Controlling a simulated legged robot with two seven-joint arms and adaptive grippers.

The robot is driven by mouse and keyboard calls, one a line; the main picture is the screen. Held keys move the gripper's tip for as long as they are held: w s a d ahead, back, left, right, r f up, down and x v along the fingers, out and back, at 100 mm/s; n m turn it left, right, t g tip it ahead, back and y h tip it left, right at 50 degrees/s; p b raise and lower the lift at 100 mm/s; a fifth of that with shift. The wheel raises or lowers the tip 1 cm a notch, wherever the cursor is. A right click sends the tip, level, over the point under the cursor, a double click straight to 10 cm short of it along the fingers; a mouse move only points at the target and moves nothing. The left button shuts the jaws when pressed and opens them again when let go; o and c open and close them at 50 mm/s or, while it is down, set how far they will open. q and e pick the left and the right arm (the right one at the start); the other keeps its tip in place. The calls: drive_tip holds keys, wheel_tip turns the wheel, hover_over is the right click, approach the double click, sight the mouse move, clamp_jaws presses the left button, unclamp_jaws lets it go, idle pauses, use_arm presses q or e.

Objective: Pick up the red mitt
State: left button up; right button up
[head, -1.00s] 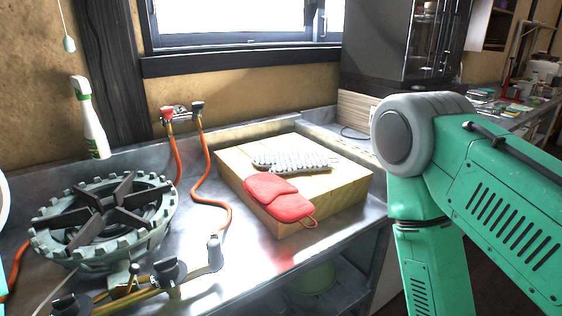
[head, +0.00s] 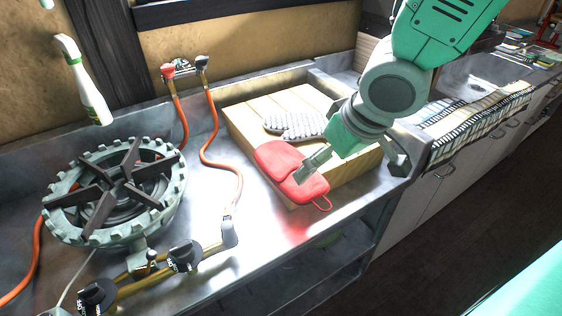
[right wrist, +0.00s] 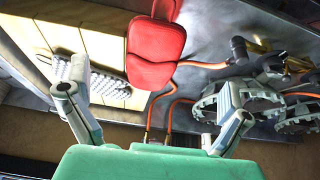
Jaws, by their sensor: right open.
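The red mitt (head: 277,160) lies over the near left edge of a pale wooden block (head: 245,125), with its cord loop toward the front. My right gripper (head: 352,168) is open at the block's right part. One finger overlaps the mitt in the head view; I cannot tell whether it touches. In the right wrist view the red mitt (right wrist: 155,45) shows beyond and between the spread fingers of my right gripper (right wrist: 150,103), with nothing held. My left gripper is not in view.
A grey knobbly mitt (head: 297,125) lies on the block behind the red one. A gas burner (head: 118,190) with an orange hose (head: 208,150) stands left on the metal counter (head: 255,250). A spray bottle (head: 85,85) is at the far left.

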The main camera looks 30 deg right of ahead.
sight(310, 186)
drive_tip(key=b+x, duration=0.2)
drive_tip(key=x, duration=0.5)
drive_tip(key=shift+f, duration=0.1)
drive_tip(key=b+x, duration=0.1)
drive_tip(key=x, duration=0.4)
drive_tip(key=shift+w+d+f+b, duration=0.1)
drive_tip(key=shift+w+f+b, duration=0.05)
drive_tip(key=shift+b, duration=0.25)
drive_tip(key=shift+c, duration=0.8)
drive_tip(key=c, duration=1.2)
